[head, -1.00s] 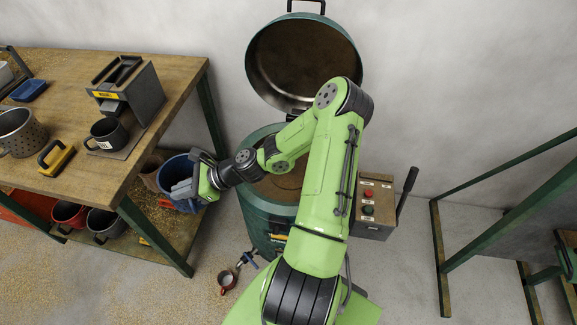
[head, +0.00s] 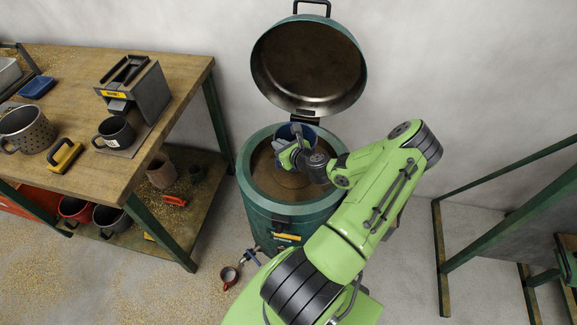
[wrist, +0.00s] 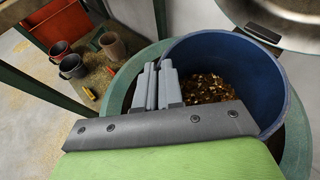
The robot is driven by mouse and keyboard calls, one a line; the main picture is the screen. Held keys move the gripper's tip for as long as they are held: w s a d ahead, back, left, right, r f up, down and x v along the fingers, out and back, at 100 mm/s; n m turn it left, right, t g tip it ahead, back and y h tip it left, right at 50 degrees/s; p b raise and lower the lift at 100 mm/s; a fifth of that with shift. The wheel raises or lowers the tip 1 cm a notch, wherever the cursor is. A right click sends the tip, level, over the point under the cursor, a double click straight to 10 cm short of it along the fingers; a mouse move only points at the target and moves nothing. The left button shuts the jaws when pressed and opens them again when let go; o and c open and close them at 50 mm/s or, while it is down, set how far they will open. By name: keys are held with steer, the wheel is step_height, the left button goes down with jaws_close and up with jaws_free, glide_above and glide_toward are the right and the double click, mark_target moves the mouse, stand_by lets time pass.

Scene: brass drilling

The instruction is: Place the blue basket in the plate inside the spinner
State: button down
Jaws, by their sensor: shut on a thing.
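The blue basket (wrist: 231,66) holds brass-coloured chips in the wrist view. In the head view the basket (head: 297,131) is over the far part of the spinner's opening, partly hidden by my gripper. The spinner (head: 285,215) is a round green drum with its lid (head: 308,65) raised. Its brown inside plate (head: 266,182) shows at the near left. My gripper (wrist: 162,85) is shut on the basket's near wall. I cannot tell whether the basket touches the plate.
A wooden workbench (head: 72,115) with a grey machine (head: 134,92) and mugs stands at the left. A green-framed table (head: 500,215) is at the right.

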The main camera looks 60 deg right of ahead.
step_height(320, 180, down, 7)
steer(key=b, duration=0.2)
steer(key=shift+f, duration=0.15)
steer(key=c, duration=1.3)
jaws_free()
steer(key=shift+f, duration=0.15)
steer(key=shift+o, duration=0.2)
